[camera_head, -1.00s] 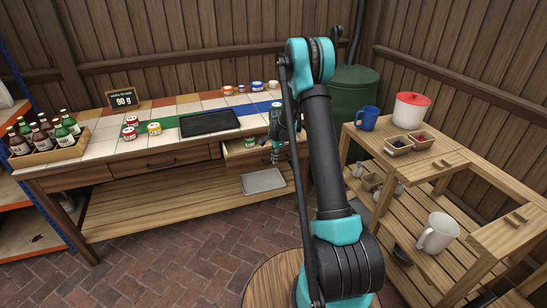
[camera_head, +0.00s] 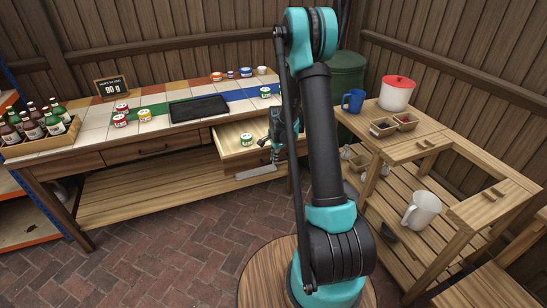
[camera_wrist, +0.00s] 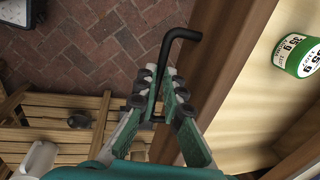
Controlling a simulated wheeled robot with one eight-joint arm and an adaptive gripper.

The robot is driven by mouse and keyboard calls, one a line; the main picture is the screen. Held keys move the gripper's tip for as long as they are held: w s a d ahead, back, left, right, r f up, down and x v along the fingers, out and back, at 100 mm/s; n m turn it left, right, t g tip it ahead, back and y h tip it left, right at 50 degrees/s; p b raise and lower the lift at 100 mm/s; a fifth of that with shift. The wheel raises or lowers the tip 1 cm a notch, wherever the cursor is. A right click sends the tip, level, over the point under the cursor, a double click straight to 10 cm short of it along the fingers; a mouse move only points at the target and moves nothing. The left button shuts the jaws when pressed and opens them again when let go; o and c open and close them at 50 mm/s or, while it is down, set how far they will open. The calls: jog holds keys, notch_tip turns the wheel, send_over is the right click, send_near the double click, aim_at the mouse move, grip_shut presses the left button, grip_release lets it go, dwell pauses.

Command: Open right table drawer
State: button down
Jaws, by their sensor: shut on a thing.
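The right table drawer (camera_head: 236,132) stands pulled out from the long tiled table in the head view. A small green-and-white tin (camera_head: 247,139) is in it; it also shows in the wrist view (camera_wrist: 298,55). The drawer's front runs down the wrist view (camera_wrist: 222,62). My gripper (camera_head: 272,158) is at the drawer's front, partly hidden by my arm. In the wrist view, my gripper (camera_wrist: 160,88) is shut on the black drawer handle (camera_wrist: 181,34), whose bent end sticks out beyond the fingertips.
The left drawer (camera_head: 150,146) is shut. A grey flat slab (camera_head: 256,172) lies on the lower shelf beneath the open drawer. At right stands a wooden shelf unit (camera_head: 410,150) with a blue mug, red-lidded container and white jug. Brick floor in front is clear.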

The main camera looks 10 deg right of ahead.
jog(key=c, duration=1.9)
grip_release()
notch_tip(320, 180, up, 12)
jog(key=s, duration=0.2)
jog(key=shift+d, duration=0.2)
jog(key=shift+f, duration=0.1)
jog(key=shift+s, duration=0.1)
